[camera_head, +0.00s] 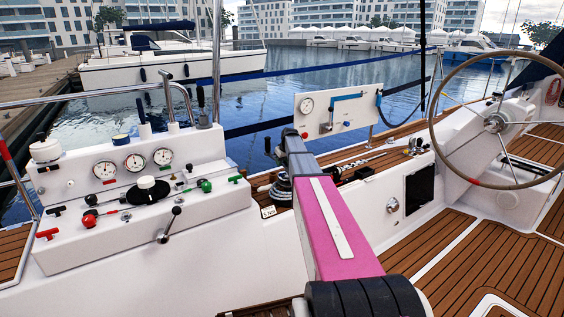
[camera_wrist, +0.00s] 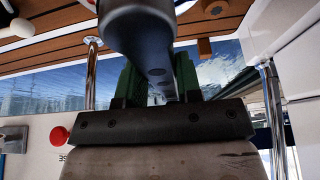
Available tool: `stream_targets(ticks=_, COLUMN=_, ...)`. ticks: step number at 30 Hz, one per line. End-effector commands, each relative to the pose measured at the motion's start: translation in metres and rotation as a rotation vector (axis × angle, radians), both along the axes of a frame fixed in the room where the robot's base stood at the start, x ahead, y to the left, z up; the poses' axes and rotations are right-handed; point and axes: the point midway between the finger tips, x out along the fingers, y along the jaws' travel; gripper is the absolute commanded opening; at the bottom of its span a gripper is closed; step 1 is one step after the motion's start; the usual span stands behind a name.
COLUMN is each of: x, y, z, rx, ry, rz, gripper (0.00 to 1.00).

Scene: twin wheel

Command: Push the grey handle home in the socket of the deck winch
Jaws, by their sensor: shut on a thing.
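The deck winch (camera_head: 281,190), a dark drum, stands on the deck behind and left of my pink arm in the head view. Its top and socket are hidden by the arm. In the wrist view, my gripper (camera_wrist: 158,85) is shut on the grey handle (camera_wrist: 142,32), with green finger pads on either side of it. The handle runs from the top of the picture down between the fingers. Its far end is hidden, and I cannot tell whether it sits in the socket. In the head view, my fingers are hidden behind the arm.
A white console with gauges (camera_head: 134,162), levers and knobs stands on the left. A white panel (camera_head: 338,113) with a blue pipe stands behind the arm. A steering wheel (camera_head: 496,122) is on the right. Bare teak deck (camera_head: 480,260) lies at the lower right.

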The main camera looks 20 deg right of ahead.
Motion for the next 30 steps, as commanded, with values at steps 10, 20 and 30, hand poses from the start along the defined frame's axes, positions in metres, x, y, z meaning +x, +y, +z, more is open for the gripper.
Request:
stream_targets(ticks=10, x=0.000, y=0.000, z=-0.007, rx=0.000, ry=0.000, rz=0.000, gripper=0.00)
stream_targets(ticks=20, x=0.000, y=0.000, z=-0.010, rx=0.000, ry=0.000, rz=0.000, gripper=0.62)
stream_targets(ticks=30, x=-0.004, y=-0.001, z=-0.001, rx=-0.001, ry=-0.001, rz=0.000, gripper=0.62)
